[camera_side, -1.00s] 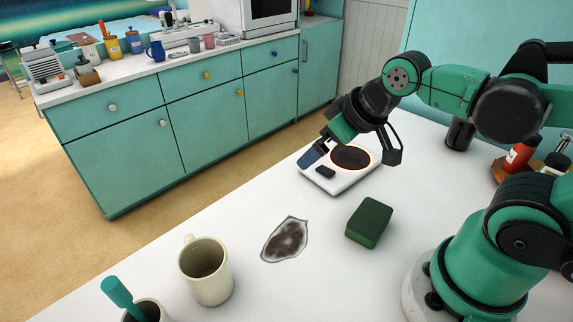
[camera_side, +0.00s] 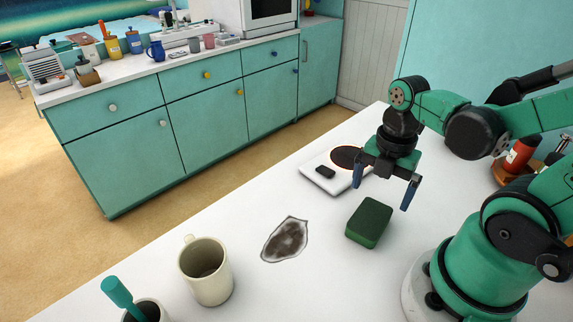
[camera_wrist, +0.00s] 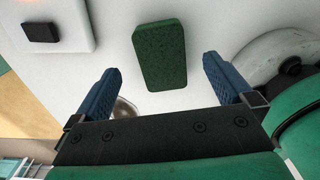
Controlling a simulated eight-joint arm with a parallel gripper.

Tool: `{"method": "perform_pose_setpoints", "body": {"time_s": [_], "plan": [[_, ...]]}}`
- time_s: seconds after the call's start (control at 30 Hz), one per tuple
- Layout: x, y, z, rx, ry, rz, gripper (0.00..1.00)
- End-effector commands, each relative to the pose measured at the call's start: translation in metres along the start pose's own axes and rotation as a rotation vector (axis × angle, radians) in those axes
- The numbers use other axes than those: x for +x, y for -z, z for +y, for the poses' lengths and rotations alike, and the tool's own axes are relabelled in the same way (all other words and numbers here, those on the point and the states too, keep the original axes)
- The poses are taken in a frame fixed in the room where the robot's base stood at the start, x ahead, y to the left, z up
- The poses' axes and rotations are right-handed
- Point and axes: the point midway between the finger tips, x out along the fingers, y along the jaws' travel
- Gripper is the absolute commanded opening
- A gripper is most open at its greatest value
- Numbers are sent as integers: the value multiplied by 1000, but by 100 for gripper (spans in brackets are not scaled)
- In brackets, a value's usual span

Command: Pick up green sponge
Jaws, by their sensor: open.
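The green sponge (camera_side: 369,222) is a dark green block lying flat on the white counter in the side view. It also shows in the wrist view (camera_wrist: 160,55), beyond and between the two blue fingertips. My gripper (camera_side: 382,190) is open and empty, its fingers pointing down above the counter, just behind the sponge in the side view. In the wrist view my gripper (camera_wrist: 160,88) has its fingers spread wider than the sponge's width, with nothing between them. The fingers do not appear to touch the sponge.
A white hot plate (camera_side: 325,182) with a small black block (camera_side: 325,171) stands behind the sponge. A dark stain (camera_side: 285,240) and a cream mug (camera_side: 205,272) are to its left. A red bottle (camera_side: 519,155) stands at the right. Counter around the sponge is clear.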

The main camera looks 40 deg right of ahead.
Motion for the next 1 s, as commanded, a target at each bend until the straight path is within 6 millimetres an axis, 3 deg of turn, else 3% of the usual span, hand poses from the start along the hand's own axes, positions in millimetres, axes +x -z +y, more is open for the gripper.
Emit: {"method": "perform_pose_setpoints", "body": {"time_s": [0.5, 1.0], "plan": [[38, 0, 1, 2, -2, 0, 100], [47, 0, 0, 3, -2, 0, 100]]}}
